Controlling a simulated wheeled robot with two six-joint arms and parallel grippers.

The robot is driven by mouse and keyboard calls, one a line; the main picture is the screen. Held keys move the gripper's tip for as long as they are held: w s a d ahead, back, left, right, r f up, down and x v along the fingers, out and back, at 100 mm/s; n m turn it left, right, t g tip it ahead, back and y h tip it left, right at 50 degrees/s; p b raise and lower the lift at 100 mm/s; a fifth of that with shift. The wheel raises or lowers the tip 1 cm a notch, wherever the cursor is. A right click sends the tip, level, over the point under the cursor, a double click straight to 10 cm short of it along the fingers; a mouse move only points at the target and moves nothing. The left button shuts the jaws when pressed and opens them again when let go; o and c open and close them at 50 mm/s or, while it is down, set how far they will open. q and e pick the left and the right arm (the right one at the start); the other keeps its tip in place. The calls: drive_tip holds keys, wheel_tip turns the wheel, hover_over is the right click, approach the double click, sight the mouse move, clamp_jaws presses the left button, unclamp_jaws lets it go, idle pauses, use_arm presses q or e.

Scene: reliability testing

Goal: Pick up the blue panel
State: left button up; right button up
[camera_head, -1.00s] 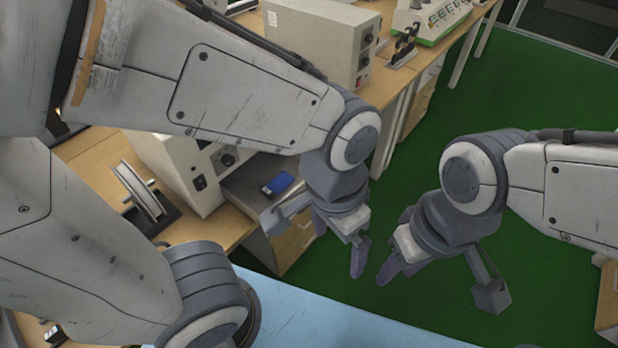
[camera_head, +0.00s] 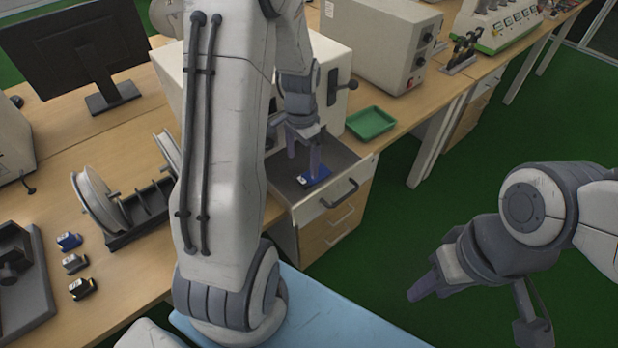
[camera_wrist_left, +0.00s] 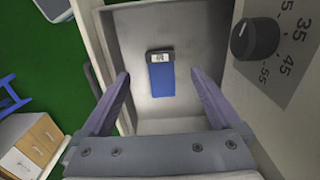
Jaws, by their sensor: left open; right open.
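In the left wrist view the open left fingers (camera_wrist_left: 160,78) frame the panel, one on each side, with clear space between. My right gripper (camera_head: 422,286) is open and empty over the green floor, far from the drawer.
A green tray (camera_head: 370,123) sits on the bench right of the drawer. A dial box (camera_wrist_left: 290,60) stands close beside the drawer. Several small modules, one of them blue (camera_head: 69,240), lie at left near a spool (camera_head: 98,200). A monitor (camera_head: 75,50) stands behind.

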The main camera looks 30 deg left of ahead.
sight(301, 180)
use_arm(q)
wheel_tip(301, 180, down, 7)
drive_tip(key=shift+s+a+r, duration=0.1)
drive_tip(key=shift+s+r, duration=0.05)
idle(0.4)
drive_tip(key=c, duration=1.4)
